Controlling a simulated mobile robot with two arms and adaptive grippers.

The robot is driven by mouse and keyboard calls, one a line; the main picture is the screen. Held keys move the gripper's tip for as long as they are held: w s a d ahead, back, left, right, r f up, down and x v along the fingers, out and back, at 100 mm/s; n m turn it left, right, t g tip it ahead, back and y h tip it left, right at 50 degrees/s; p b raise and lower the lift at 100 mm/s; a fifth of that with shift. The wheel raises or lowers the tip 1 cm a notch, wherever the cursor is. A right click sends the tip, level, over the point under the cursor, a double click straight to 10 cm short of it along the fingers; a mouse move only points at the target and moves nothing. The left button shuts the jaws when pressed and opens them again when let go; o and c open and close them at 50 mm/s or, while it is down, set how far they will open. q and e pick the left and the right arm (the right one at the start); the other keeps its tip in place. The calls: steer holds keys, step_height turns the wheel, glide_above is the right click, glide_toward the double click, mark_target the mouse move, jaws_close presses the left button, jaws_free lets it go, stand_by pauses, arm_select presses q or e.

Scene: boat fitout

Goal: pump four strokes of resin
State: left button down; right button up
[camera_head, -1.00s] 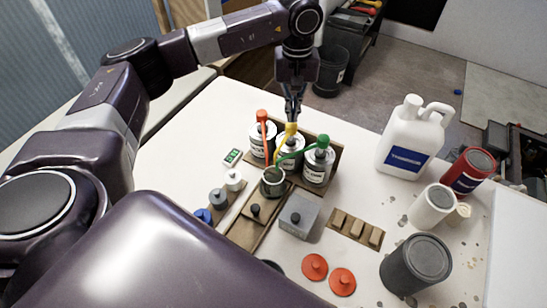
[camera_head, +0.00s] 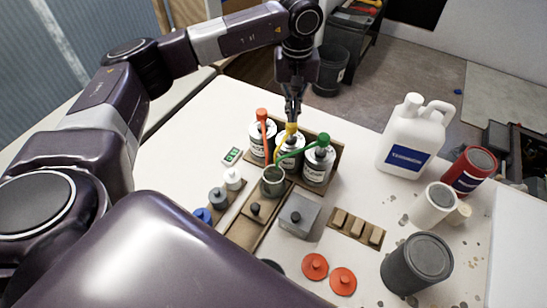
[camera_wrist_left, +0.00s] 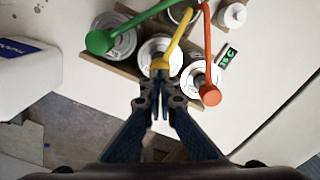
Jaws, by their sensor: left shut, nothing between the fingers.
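Three white cans with pumps stand in a wooden holder: one with an orange-red pump (camera_head: 262,117), one with a yellow pump (camera_head: 291,129), one with a green pump (camera_head: 322,140). The pump spouts reach toward a small dark grey-green cup (camera_head: 272,181) in front of the cans. My left gripper (camera_head: 292,119) points down, shut and empty, right at the yellow pump's head. In the left wrist view its fingertips (camera_wrist_left: 158,82) lie at the head of the yellow pump (camera_wrist_left: 163,60); whether they touch it I cannot tell. My right gripper is not in view.
A small green-digit display (camera_head: 232,156) lies left of the cans. A grey box (camera_head: 299,216) stands in front. A white jug (camera_head: 410,140), red can (camera_head: 469,171), white can (camera_head: 432,206) and dark can (camera_head: 416,264) stand right. Two orange lids (camera_head: 315,267) lie near the front.

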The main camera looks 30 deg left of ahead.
arm_select(q)
steer(key=shift+f+b, duration=1.45)
steer(key=shift+f, duration=0.55)
steer(key=shift+r, duration=0.2)
steer(key=shift+r+p, duration=1.3)
steer(key=shift+r, duration=0.85)
steer(key=shift+f, duration=0.2)
steer(key=shift+f+b, duration=1.75)
steer(key=shift+f, duration=0.35)
steer(key=shift+r+p, duration=1.3)
steer(key=shift+r, duration=1)
